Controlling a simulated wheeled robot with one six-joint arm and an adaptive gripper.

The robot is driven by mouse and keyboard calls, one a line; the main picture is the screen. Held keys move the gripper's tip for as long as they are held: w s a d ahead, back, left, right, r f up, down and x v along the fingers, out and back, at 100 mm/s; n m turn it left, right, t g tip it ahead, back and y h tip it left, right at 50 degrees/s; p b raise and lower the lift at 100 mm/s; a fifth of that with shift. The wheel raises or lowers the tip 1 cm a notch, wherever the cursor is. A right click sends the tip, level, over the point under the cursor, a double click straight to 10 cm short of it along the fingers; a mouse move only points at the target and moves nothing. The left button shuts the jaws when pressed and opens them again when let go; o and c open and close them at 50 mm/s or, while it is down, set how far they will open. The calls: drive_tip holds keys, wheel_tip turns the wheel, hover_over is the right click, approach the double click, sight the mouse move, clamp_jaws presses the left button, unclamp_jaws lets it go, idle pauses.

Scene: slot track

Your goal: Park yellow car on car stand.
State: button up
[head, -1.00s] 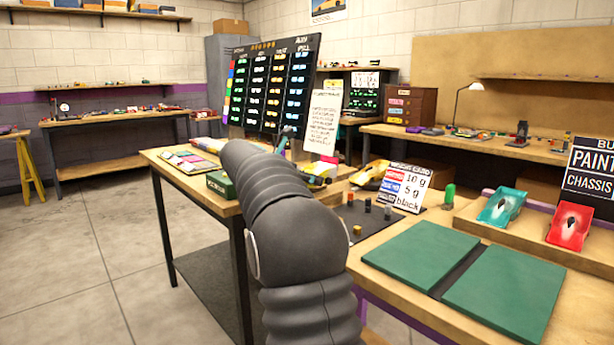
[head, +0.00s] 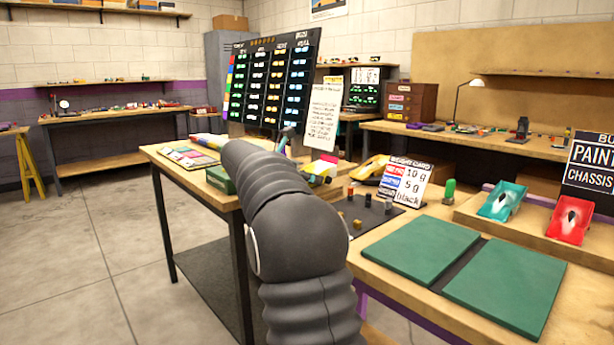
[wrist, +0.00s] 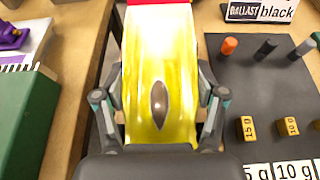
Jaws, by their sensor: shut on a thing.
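The yellow car (wrist: 160,65) fills the middle of the wrist view, with a brown oval cockpit and red at its far end. My gripper (wrist: 160,115) is shut on it, one finger at each side. In the head view my dark arm hides most of the gripper. A yellow body with a red-pink patch, seemingly the held car (head: 319,170), shows just beyond the arm. I cannot clearly pick out the car stand.
A dark mat (wrist: 235,75) with weights lies right of the car, by the ballast card (head: 404,182). A green box (head: 219,180) is left. Green panels (head: 420,250) lie front right. Teal (head: 502,200) and red (head: 568,219) cars sit on a wooden ledge.

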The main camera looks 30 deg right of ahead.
drive_tip(key=shift+f, duration=0.5)
drive_tip(key=o, duration=1.4)
drive_tip(key=shift+c, duration=0.2)
drive_tip(key=v, duration=1.2)
drive_tip(key=s+a+f+m+t+y, duration=0.1)
drive_tip(key=s+a+f+m+y, duration=0.3)
drive_tip(key=s, duration=0.7)
drive_tip(key=s+a+f+m+t+y, duration=0.1)
drive_tip(key=s+a+f+m+y, duration=0.3)
drive_tip(key=s+a+f+m, duration=0.5)
drive_tip(key=s+a+f+m+t+y, duration=0.1)
drive_tip(key=s+a+f+m+y, duration=0.4)
drive_tip(key=s, duration=1)
drive_tip(key=a+f+m, duration=0.1)
drive_tip(key=a+f, duration=0.2)
drive_tip(key=shift+s+a+f+m+t, duration=0.2)
drive_tip(key=shift+a+f+m+t, duration=0.05)
drive_tip(key=shift+m+t, duration=0.05)
